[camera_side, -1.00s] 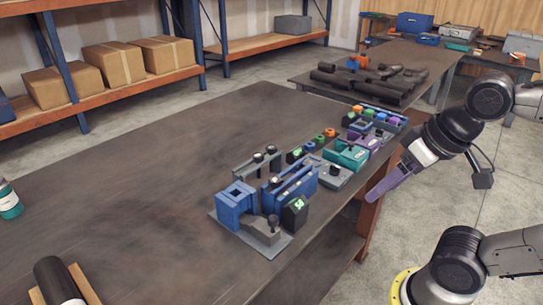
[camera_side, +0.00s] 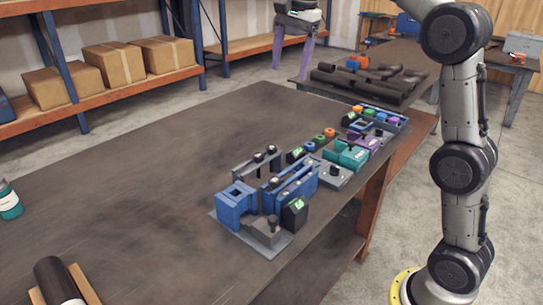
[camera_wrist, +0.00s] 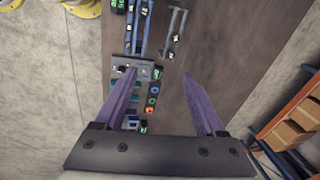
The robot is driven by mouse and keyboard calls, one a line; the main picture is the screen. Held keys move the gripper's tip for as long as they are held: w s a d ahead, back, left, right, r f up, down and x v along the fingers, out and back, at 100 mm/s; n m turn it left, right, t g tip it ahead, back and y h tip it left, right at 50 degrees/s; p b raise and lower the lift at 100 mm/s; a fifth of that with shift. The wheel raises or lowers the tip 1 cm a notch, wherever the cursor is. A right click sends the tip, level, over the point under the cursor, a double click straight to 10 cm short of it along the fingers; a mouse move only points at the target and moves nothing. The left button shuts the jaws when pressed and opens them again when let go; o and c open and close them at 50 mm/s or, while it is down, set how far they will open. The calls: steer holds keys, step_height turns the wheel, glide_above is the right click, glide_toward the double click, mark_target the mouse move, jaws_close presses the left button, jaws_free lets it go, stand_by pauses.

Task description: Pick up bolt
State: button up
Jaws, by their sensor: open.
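My gripper (camera_side: 293,52) has two purple fingers, spread apart and empty, high above the far end of the dark workbench (camera_side: 130,170). In the wrist view its fingers (camera_wrist: 159,75) point down over the bench, with bare bench and small parts between and beside them. I cannot tell for certain which part is the bolt. Small dark heads stand on a blue-grey rail fixture (camera_side: 257,170) and on a grey block (camera_side: 333,173). A dark knob-like head (camera_side: 272,220) rises from the grey fixture at the near edge. All are well apart from the fingers.
A blue clamp block (camera_side: 235,204), teal block (camera_side: 346,155) and parts tray (camera_side: 385,118) line the bench's right side. Dark pipes (camera_side: 370,78) lie on a second table behind. A dark cylinder (camera_side: 58,282) rests lower left.

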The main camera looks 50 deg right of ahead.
steer(key=w+d+f+m+g, duration=0.1)
steer(key=w+d+f, duration=0.3)
steer(key=w+f, duration=0.35)
steer(key=g, duration=0.1)
glide_above(271, 147)
steer(key=s, duration=0.1)
step_height(271, 147, down, 6)
step_height(271, 147, down, 8)
steer(key=shift+f, duration=0.1)
steer(key=shift+w+f, duration=0.2)
steer(key=shift+f, duration=1.15)
steer(key=shift+w+f, duration=0.15)
steer(key=shift+f, duration=1.2)
jaws_close()
